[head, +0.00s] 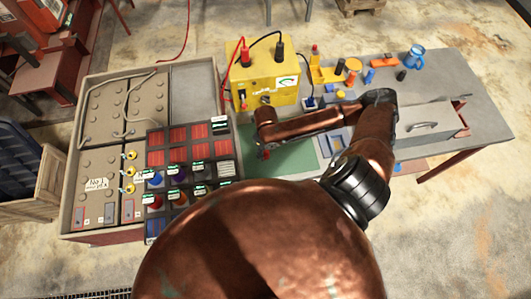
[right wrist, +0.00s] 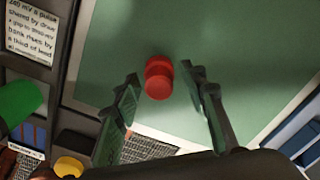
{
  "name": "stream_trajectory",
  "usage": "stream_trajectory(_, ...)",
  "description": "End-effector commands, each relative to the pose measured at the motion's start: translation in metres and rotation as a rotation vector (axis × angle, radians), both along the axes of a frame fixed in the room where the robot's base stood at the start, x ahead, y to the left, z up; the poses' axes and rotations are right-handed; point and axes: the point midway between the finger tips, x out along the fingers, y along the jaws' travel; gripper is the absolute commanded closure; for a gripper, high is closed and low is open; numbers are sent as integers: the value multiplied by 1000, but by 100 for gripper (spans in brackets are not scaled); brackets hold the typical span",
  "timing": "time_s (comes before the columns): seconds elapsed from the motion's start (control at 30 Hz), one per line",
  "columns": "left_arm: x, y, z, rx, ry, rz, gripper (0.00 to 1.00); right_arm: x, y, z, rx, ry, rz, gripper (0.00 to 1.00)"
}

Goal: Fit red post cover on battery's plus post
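The red post cover (right wrist: 158,78) lies or stands on the green mat (right wrist: 230,40), just beyond and between the fingertips of my right gripper (right wrist: 160,85). The fingers are apart and the cover appears ungripped. In the head view a small red spot, the cover (head: 265,155), shows on the mat below my right gripper (head: 264,148). Large grey-brown batteries (head: 115,105) with round caps stand in the bench tray at the left. The plus post is too small to tell apart. My left gripper is not in view.
A black rack (head: 155,140) of red cards and coloured spools stands left of the mat. A yellow charger box (head: 262,75) with red and black clamps stands behind it. A grey lidded box (head: 425,128) and a blue mug (head: 414,56) are at the right.

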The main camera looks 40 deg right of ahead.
Motion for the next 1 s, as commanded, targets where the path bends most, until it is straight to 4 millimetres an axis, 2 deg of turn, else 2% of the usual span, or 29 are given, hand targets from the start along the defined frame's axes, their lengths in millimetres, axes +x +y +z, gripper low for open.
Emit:
stream_trajectory(0.2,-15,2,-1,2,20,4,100,0,0,0,0,0,0,77)
stream_trajectory(0.5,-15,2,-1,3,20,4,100,0,0,0,0,0,0,96)
stream_trajectory(0.83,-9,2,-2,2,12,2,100,1,0,4,-1,-1,0,96)
stream_trajectory(1.0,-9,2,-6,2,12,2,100,2,-1,23,-2,-5,0,96)
